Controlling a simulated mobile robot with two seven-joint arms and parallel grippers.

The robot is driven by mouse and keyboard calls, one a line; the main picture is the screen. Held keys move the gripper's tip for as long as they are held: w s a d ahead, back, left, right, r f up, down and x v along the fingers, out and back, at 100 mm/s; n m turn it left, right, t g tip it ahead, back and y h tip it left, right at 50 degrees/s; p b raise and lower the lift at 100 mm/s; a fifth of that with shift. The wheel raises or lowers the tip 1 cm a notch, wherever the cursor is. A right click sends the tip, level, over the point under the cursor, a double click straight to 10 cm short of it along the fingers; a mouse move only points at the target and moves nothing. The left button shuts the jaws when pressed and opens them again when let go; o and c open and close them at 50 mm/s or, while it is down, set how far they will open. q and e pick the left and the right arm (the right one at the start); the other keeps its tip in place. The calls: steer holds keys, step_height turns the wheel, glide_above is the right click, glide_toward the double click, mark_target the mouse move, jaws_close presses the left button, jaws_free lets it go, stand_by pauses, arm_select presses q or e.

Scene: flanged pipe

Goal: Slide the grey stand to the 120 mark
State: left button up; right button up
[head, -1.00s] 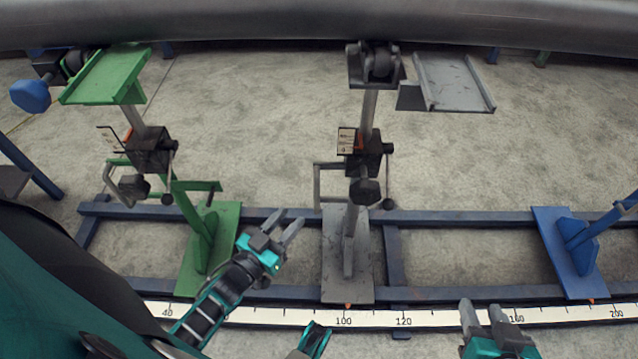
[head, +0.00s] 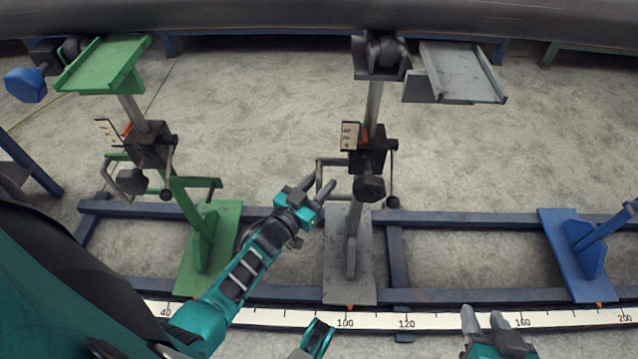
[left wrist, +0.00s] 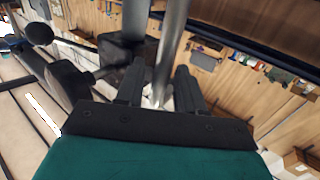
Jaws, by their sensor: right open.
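The grey stand (head: 337,275) stands on the blue rails, its orange pointer (head: 348,307) by the 100 mark of the white scale (head: 460,321). The 120 mark (head: 407,324) is to its right. My left gripper (head: 319,187) is open, just left of the stand's post, below the black clamp block. My right gripper (head: 483,316) is open and empty over the scale, near the 140 to 160 stretch.
A green stand (head: 222,250) is to the left and a blue stand (head: 578,270) to the right on the same rails (head: 460,296). The rail between the grey and blue stands is clear. A large grey pipe (head: 300,18) runs across above the stands.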

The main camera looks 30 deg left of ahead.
arm_select(q)
jaws_close()
arm_select(e)
steer(key=shift+w, duration=0.1)
arm_select(q)
steer(key=shift+d, duration=0.15)
arm_select(e)
steer(key=shift+d, duration=0.15)
